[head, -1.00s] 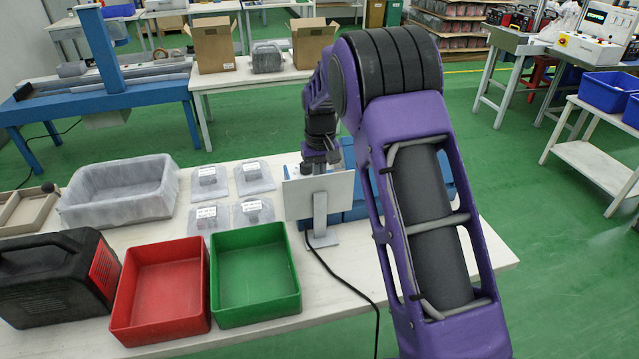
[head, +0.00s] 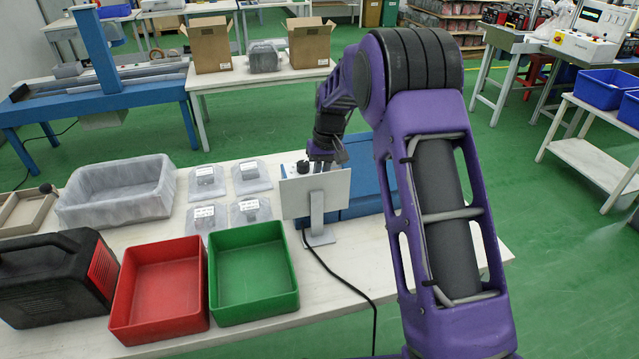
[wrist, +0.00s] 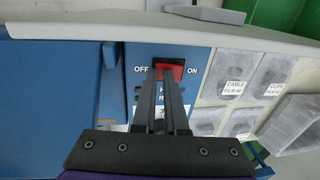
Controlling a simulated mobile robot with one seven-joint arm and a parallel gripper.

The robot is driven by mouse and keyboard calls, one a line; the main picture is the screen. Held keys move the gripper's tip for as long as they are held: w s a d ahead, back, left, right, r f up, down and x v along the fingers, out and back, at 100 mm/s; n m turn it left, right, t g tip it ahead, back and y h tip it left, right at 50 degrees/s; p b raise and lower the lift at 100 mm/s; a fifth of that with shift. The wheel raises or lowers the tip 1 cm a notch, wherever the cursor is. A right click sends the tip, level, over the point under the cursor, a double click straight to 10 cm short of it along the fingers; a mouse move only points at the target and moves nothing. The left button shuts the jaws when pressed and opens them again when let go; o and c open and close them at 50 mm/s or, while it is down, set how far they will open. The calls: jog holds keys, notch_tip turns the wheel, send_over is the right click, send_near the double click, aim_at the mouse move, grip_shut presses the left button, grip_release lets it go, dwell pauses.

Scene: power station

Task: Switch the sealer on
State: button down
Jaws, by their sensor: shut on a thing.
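The sealer (head: 362,180) is a blue machine on the white table, partly hidden behind my arm and a white screen. In the wrist view its blue panel (wrist: 135,62) carries a red switch (wrist: 177,73) between the printed words OFF on the left and ON on the right. My gripper (wrist: 163,72) has its dark fingers close together, shut on the red switch, covering part of it. The switch's exact position is hard to tell. In the head view my gripper (head: 320,166) is just behind the screen's top edge.
The white screen (head: 300,198) stands in front of the sealer, its black cable running over the table. Green (head: 252,278) and red (head: 158,290) bins, a grey tub (head: 115,195) and several clear-bagged parts (head: 250,177) lie to the left. Green floor is open at right.

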jog(key=shift+s+f, duration=0.25)
jog(key=shift+f, duration=0.4)
jog(key=shift+s+a+r, duration=0.1)
jog(key=shift+s+a, duration=0.05)
jog(key=shift+a, duration=0.7)
jog(key=shift+r, duration=0.15)
jog(key=w+d+r+p, duration=0.1)
jog(key=d+r+p, duration=0.2)
jog(key=r, duration=1.1)
jog(key=shift+d+r+p, duration=0.15)
jog(key=shift+r+p, duration=0.2)
jog(key=shift+p, duration=0.2)
